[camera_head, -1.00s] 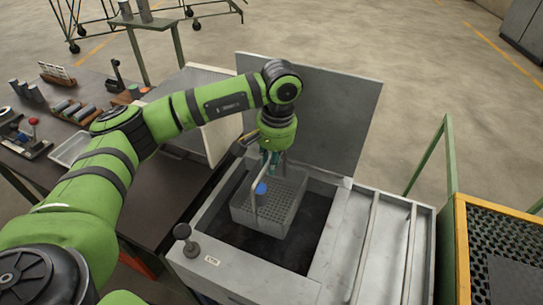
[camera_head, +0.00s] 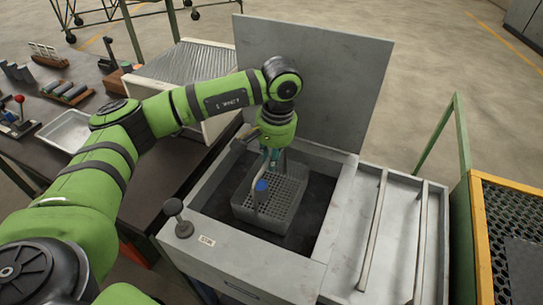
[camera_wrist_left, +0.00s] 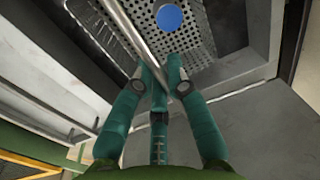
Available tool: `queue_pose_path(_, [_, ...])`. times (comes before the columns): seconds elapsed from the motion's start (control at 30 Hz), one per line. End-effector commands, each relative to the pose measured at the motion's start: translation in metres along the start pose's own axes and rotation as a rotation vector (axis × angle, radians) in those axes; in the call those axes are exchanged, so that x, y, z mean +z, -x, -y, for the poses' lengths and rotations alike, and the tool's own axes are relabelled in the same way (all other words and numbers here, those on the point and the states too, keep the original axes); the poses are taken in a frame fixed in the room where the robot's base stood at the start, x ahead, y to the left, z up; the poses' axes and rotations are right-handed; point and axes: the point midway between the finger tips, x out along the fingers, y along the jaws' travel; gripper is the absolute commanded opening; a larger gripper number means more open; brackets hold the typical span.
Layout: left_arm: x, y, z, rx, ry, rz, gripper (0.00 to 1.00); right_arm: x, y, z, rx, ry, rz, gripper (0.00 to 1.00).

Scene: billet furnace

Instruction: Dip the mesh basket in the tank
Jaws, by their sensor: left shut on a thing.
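The grey mesh basket (camera_head: 285,195) hangs inside the mouth of the open tank (camera_head: 325,225), above or at its dark interior; how deep it sits I cannot tell. Its bar handle rises from it, with a blue round part (camera_head: 261,186) near it. My left gripper (camera_head: 271,158) is shut on the handle, above the basket. In the left wrist view the fingers (camera_wrist_left: 160,75) close around the handle bar (camera_wrist_left: 137,35), with the perforated basket (camera_wrist_left: 195,30) beyond. My right gripper is not in view.
The tank's lid (camera_head: 315,80) stands upright behind the opening. A knob (camera_head: 174,207) rises at the tank's front left corner. A railed drain shelf (camera_head: 390,240) lies to the right, then a yellow-framed mesh bin (camera_head: 505,225). A dark workbench (camera_head: 50,150) with parts is at left.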

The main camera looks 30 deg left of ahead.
Motion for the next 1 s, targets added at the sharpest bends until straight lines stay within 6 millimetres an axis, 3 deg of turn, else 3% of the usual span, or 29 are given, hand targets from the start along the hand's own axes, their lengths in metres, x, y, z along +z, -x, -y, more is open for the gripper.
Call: queue_pose_path(1.0, [-0.001,-0.090,-0.008,0.001,0.001,-0.004,0.00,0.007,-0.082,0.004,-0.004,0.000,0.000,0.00])
